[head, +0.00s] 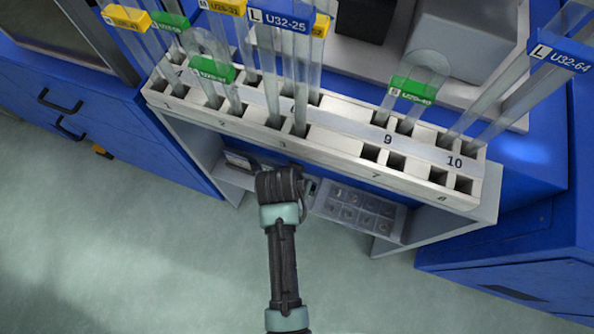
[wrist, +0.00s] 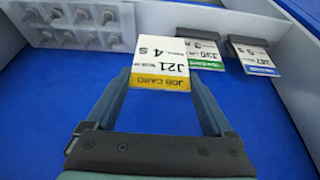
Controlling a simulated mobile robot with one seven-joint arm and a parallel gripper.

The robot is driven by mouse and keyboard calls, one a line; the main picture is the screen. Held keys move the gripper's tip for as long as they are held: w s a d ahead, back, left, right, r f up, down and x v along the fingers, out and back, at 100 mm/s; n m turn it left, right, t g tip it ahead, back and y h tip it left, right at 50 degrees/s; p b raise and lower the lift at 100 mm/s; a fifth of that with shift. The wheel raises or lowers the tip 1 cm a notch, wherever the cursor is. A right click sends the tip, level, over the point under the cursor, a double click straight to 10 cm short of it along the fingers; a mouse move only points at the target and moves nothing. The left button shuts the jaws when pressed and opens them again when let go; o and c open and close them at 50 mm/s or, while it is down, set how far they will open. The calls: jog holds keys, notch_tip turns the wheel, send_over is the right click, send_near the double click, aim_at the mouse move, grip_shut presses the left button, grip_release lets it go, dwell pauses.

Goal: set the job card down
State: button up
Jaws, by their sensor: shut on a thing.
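The job card (wrist: 160,62) is white with a yellow "JOB CARD" band and reads "J21" and "4 S". In the wrist view it lies between the tips of my gripper (wrist: 160,84), which is shut on its near, yellow-banded end. The card is over the blue surface (wrist: 255,120); I cannot tell whether it touches it. In the head view my arm reaches in under the front of the tube rack (head: 330,125), and the fingers and the held card are hidden there.
Two other cards, one green-banded (wrist: 205,62) and one blue-banded (wrist: 255,60), stand beside dark holders to the right in the wrist view. A compartmented tray (head: 358,208) of small parts is right of my arm. Clear tubes with coloured tags stand in the rack above.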

jog(key=shift+f+b, duration=1)
jog(key=shift+f, duration=2.25)
jog(key=shift+f, duration=0.2)
jog(key=o, duration=1.1)
jog(key=shift+c, duration=0.2)
jog(key=shift+r, duration=0.15)
jog(key=p+v, duration=0.4)
jog(key=v, duration=0.8)
jog(key=shift+r, duration=0.1)
